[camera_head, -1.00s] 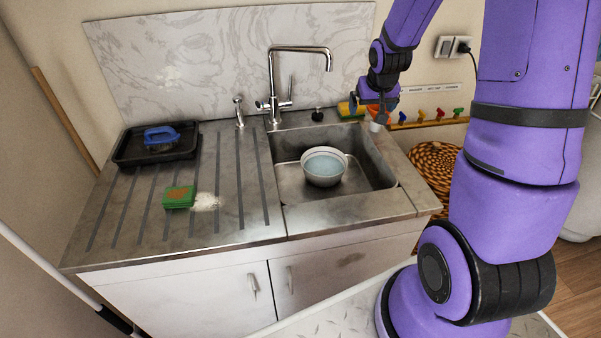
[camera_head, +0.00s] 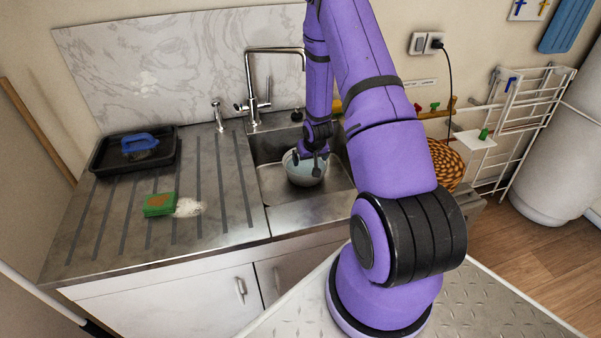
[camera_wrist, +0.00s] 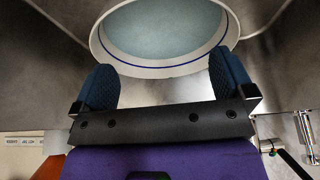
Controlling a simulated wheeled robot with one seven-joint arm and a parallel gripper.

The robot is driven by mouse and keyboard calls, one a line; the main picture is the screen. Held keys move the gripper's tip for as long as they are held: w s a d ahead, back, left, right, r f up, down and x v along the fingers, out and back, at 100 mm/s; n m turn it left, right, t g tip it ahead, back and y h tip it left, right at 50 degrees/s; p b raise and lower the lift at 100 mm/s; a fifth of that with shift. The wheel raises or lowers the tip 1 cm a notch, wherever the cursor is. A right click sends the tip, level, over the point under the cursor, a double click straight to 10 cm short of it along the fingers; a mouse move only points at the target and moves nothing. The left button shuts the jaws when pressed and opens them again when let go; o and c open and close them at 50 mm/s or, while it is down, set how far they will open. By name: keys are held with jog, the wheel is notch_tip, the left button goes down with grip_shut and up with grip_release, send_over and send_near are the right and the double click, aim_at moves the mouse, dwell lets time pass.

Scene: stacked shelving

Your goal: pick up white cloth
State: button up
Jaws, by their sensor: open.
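I cannot make out a white cloth for certain. A flat white piece (camera_head: 474,140) lies by a green peg at the wire rack on the right; I cannot tell if it is cloth. A rough white patch (camera_head: 189,208) on the drainboard looks like foam or crumbs. My gripper (camera_head: 314,168) is down in the sink at the bowl (camera_head: 304,178). In the wrist view, my gripper (camera_wrist: 165,85) has its two blue pads wide apart with nothing between them. The bowl's white, blue-lined rim (camera_wrist: 165,71) lies just beyond the pads. Touching or apart, I cannot tell.
The sink (camera_head: 287,205) has raised walls around the bowl. A tall tap (camera_head: 250,85) stands behind it. A green sponge (camera_head: 159,205) and a black tray (camera_head: 107,157) with a blue brush (camera_head: 140,144) are on the left. A wire rack (camera_head: 515,125) stands right.

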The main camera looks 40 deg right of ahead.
aim_at(306, 169)
jog(key=shift+x, duration=4.75)
jog(key=shift+w, duration=0.1)
jog(key=c, duration=0.7)
jog(key=shift+r, duration=0.15)
